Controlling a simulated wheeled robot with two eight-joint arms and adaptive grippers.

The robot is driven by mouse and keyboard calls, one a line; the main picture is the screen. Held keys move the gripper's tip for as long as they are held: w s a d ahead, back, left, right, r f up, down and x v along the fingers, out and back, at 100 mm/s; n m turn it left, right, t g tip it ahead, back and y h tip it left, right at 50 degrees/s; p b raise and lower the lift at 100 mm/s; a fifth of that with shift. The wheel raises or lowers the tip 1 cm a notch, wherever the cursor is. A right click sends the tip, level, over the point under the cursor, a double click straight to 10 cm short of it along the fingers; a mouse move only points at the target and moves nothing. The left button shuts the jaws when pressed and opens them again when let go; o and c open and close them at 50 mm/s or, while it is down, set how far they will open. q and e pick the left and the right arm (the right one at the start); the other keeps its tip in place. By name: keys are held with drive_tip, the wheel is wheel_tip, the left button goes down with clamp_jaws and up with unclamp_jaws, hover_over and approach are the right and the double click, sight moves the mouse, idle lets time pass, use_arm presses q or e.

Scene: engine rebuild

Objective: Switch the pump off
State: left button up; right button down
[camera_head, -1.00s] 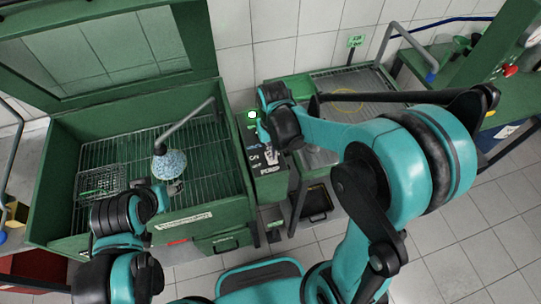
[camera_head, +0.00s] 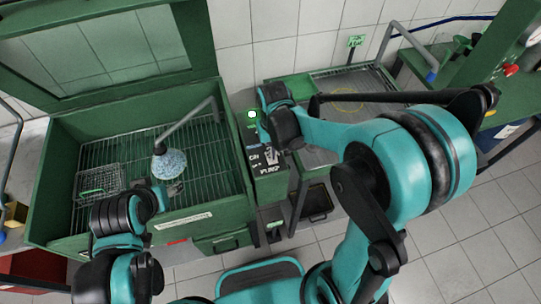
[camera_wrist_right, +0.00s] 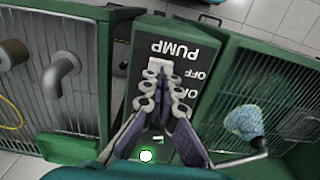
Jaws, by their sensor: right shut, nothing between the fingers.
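The pump box (camera_wrist_right: 195,88) is a dark green control box marked PUMP, OFF and ON. It stands between two green basins, and its top also shows in the head view (camera_head: 266,160). A green light (camera_wrist_right: 146,155) on it is lit and shows in the head view too (camera_head: 251,114). My right gripper (camera_wrist_right: 160,82) is shut and empty over the box's face, by the OFF and ON labels. A small pale part (camera_wrist_right: 158,64) shows at its fingertips; I cannot tell whether they touch it.
The left basin (camera_head: 215,208) has a wire rack, a mesh basket (camera_head: 97,181) and a bent spout with a pale blue speckled mass (camera_head: 168,165) at its end. The right basin (camera_head: 345,78) stands close beside the box. A green bench stands far right.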

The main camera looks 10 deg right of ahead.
drive_tip(key=shift+f+b, duration=0.7)
drive_tip(key=shift+f, duration=0.2)
drive_tip(key=shift+r, duration=0.1)
drive_tip(key=shift+r+p, duration=2.75)
drive_tip(key=shift+r, duration=0.75)
drive_tip(key=shift+s+d+b, duration=0.1)
drive_tip(key=shift+s+b, duration=0.05)
drive_tip(key=shift+b, duration=0.2)
drive_tip(key=s+d+t+b, duration=0.4)
drive_tip(key=s+t+b, duration=0.3)
drive_tip(key=s, duration=0.3)
drive_tip(key=shift+d+r+b, duration=0.25)
drive_tip(key=shift+b, duration=0.35)
